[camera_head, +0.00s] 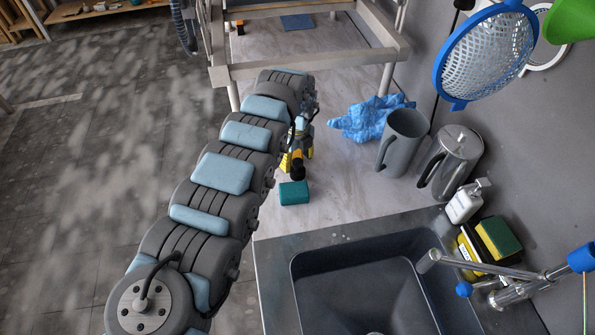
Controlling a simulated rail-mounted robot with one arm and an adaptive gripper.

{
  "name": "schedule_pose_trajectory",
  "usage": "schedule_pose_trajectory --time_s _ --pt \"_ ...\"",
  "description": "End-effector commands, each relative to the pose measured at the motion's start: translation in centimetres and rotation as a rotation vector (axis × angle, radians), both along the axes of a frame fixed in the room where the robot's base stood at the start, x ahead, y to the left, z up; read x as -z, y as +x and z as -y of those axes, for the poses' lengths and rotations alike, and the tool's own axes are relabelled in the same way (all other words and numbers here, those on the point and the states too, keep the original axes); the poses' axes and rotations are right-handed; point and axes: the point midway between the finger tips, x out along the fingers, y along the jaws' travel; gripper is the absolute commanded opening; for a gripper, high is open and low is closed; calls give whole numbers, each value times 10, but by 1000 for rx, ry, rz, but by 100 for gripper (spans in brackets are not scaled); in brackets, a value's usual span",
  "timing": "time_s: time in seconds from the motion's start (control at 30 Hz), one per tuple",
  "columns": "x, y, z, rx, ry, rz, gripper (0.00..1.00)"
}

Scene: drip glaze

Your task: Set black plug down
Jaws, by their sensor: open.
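My arm reaches away from the camera, and my gripper (296,162) is at its far end over the pale counter. The gripper is small and partly hidden by my arm. A small dark rounded piece (297,173) shows at the lower end of the gripper, just above a teal block; it may be the black plug, but I cannot tell it apart from the fingers for sure. The gripper is open. Whether the dark piece touches the counter cannot be told.
The teal block (294,192) lies on the pale counter (340,205). A blue cloth (370,118), a grey mug (402,143) and a metal pitcher (455,160) stand right. A soap bottle (464,203), sponges (497,237) and sink (365,290) are nearer. A wooden frame (310,62) stands behind.

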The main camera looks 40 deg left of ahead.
Motion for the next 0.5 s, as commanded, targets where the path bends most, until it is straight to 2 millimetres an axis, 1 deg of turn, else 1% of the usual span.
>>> schedule_pose_trajectory --time_s 0.23,0.5 --pt "16 -1 2 1 -1 -3 65" --pt "53 -1 4 -1 -3 -2 65"
